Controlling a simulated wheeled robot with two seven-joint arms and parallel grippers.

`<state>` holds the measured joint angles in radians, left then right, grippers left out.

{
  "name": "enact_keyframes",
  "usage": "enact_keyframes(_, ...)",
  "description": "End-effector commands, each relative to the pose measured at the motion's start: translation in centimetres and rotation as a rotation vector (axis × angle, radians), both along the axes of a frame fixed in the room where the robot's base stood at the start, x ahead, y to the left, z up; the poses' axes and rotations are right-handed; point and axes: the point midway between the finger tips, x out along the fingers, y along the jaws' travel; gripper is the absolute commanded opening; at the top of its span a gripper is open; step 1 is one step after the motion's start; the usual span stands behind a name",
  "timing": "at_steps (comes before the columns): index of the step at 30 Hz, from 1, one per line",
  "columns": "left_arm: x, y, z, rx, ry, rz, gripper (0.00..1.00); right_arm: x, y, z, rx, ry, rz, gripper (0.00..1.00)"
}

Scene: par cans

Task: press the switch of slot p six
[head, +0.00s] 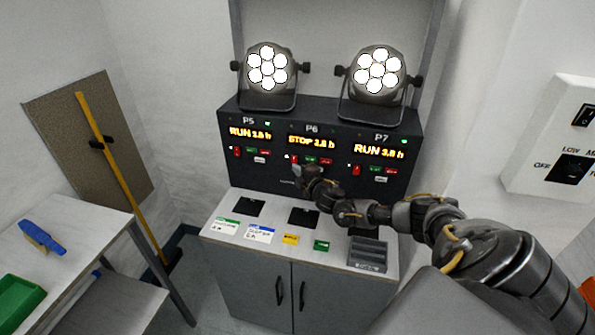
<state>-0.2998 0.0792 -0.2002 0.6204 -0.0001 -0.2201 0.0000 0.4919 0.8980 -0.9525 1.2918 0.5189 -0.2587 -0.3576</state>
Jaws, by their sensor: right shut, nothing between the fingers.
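The dark control panel (268,178) has three slots marked P5, P6 and P7. The P6 display (311,142) shows orange text that reads STOP and a small number. Below it are a small switch (294,158) at the left, partly behind my gripper tip, a green button (310,160) and a red button (326,162). My right gripper (299,170) is shut and empty, its tip just below the P6 switch. I cannot tell whether it touches the panel. My left gripper is not in view.
Lit par cans stand above P5 (267,72) and P7 (376,73); none stands above P6. The P5 display (250,133) and P7 display (379,151) read RUN. Cards and dark pads lie on the cabinet top (262,207). A table (85,222) is at left.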

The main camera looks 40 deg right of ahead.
Motion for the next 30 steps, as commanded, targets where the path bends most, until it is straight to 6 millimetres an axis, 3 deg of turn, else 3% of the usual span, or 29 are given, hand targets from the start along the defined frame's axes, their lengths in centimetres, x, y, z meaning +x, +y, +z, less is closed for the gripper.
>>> enact_keyframes(5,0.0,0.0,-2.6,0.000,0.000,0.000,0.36,0.3,-0.4,-1.2,-0.049,-0.036,0.002,0.00)
enact_keyframes(7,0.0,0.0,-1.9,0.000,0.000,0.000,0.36,0.4,-0.5,-0.2,-0.057,-0.041,0.001,0.00)
enact_keyframes(14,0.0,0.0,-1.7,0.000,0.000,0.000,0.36,0.3,-0.2,-0.2,-0.055,-0.040,0.002,0.00)
enact_keyframes(20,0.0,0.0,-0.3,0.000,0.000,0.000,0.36,-0.6,2.2,-0.5,-0.052,-0.037,0.009,0.00)
enact_keyframes(22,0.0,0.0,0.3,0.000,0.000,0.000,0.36,-1.1,3.6,-0.7,-0.051,-0.037,0.011,0.00)
enact_keyframes(24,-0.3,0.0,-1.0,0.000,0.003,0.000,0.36,-2.9,3.4,-1.6,-0.057,-0.036,0.010,0.00)
enact_keyframes(30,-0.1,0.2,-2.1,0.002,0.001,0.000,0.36,-6.6,4.8,-2.0,-0.055,-0.036,0.020,0.00)
